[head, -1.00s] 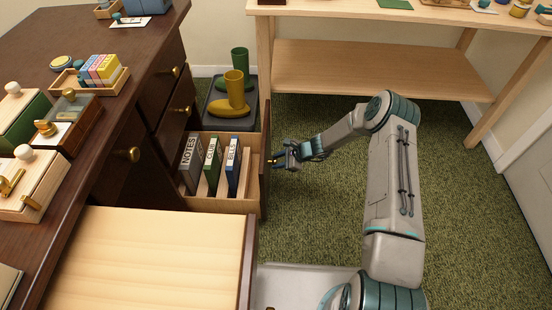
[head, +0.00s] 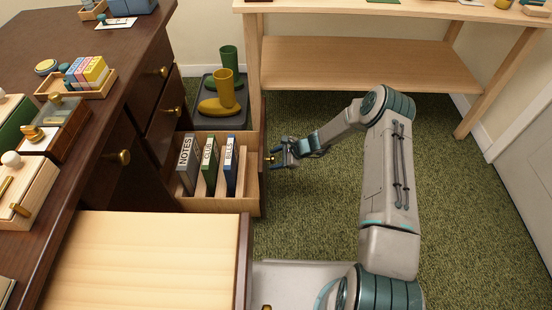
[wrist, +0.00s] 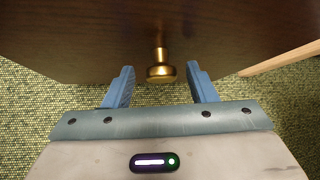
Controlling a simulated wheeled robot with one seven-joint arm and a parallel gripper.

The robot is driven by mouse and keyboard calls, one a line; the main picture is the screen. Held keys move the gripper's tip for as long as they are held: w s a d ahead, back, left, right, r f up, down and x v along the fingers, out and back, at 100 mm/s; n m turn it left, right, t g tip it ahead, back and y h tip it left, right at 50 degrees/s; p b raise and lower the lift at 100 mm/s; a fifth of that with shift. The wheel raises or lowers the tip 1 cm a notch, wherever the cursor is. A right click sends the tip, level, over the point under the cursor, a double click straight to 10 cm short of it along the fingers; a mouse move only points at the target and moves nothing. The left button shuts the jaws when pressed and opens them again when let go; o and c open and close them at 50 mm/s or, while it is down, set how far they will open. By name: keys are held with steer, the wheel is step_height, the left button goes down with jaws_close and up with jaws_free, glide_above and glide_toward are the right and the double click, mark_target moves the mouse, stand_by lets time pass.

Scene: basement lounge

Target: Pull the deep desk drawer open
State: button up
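The deep desk drawer (head: 222,206) stands pulled out from the dark wooden desk, showing its pale inside. Grey, green and blue binders stand upright in it. Its front faces right, with a small brass knob (head: 268,158) that also shows in the wrist view (wrist: 160,71). My gripper (head: 275,153) is at this knob. In the wrist view my gripper (wrist: 160,83) has its two blue fingers apart, one on each side of the knob, with a gap on both sides. The dark drawer front (wrist: 150,35) fills the top of that view.
Another pale-topped pulled-out unit (head: 150,262) juts from the desk nearer to me. Yellow boots (head: 222,98) and green boots (head: 230,62) stand on a dark tray behind the drawer. A wooden table (head: 360,65) stands at the back. Green carpet is clear right of the drawer.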

steer(key=p+v, duration=0.4)
steer(key=v, duration=0.9)
steer(key=shift+d+r, duration=0.25)
steer(key=shift+d, duration=0.05)
steer(key=shift+s, duration=0.1)
